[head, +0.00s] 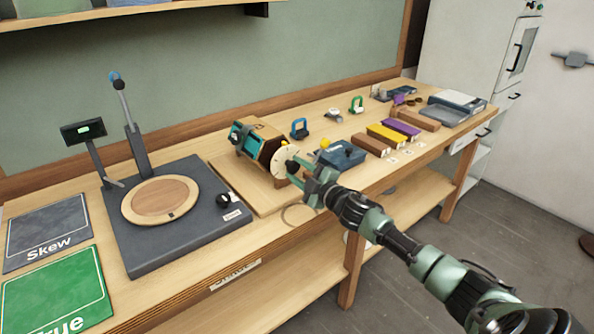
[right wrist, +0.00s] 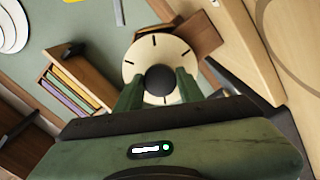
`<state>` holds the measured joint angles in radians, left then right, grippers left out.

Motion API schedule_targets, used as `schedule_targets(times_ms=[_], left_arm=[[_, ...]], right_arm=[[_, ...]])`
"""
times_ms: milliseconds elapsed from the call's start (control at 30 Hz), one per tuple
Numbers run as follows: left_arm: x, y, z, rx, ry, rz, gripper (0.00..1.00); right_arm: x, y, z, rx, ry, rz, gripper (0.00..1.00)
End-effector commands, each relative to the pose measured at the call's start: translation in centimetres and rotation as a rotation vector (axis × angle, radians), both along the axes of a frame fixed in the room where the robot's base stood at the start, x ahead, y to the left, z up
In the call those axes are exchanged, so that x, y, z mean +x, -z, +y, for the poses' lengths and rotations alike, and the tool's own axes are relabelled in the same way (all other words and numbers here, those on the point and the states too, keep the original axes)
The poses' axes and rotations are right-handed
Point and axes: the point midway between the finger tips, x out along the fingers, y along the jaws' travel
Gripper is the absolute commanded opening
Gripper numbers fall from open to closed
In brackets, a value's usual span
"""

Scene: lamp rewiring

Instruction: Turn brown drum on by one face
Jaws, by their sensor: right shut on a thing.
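The brown drum (head: 268,149) sits in a teal-sided holder (head: 236,137) on a wooden board at the middle of the bench. A cream dial disc (head: 279,162) with dark tick marks is on its near right end. The disc also shows face-on in the right wrist view (right wrist: 150,53). A round black knob (right wrist: 160,79) stands at the disc's centre. My right gripper (head: 296,170) is at the disc, its green fingers (right wrist: 159,88) shut on the knob from both sides. Brown drum edges (right wrist: 205,40) show behind the disc. My left gripper is out of view.
A dark blue box (head: 342,154) stands close right of my right gripper. Brown, yellow and purple blocks (head: 388,135) lie beyond it. A dark turntable base (head: 152,238) with a round wooden plate is at the left, with Skew (head: 47,233) and green True (head: 57,290) mats.

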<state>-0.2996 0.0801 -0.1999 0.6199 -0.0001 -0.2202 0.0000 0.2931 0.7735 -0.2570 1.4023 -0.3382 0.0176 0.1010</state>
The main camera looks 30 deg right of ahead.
Motion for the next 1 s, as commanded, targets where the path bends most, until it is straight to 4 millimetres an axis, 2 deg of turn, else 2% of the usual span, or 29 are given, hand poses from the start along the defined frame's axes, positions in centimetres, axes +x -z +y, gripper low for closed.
schedule_targets(times_ms=[467, 500, 533, 867, 1000], left_arm=[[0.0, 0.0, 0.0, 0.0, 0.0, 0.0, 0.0], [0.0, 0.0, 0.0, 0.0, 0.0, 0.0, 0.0], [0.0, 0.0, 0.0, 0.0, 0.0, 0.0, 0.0], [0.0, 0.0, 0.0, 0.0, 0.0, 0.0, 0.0], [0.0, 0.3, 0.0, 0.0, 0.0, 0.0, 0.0]], right_arm=[[0.0, 0.1, 0.1, -0.006, -0.001, 0.001, 0.0], [0.0, 0.1, 0.1, -0.006, -0.001, 0.001, 0.49], [0.0, 0.1, 0.1, -0.006, -0.001, 0.001, 0.57], [-0.1, 0.1, 0.0, -0.006, -0.001, 0.0, 0.59], [-1.1, 0.3, -0.1, -0.006, -0.002, 0.002, 0.59]])
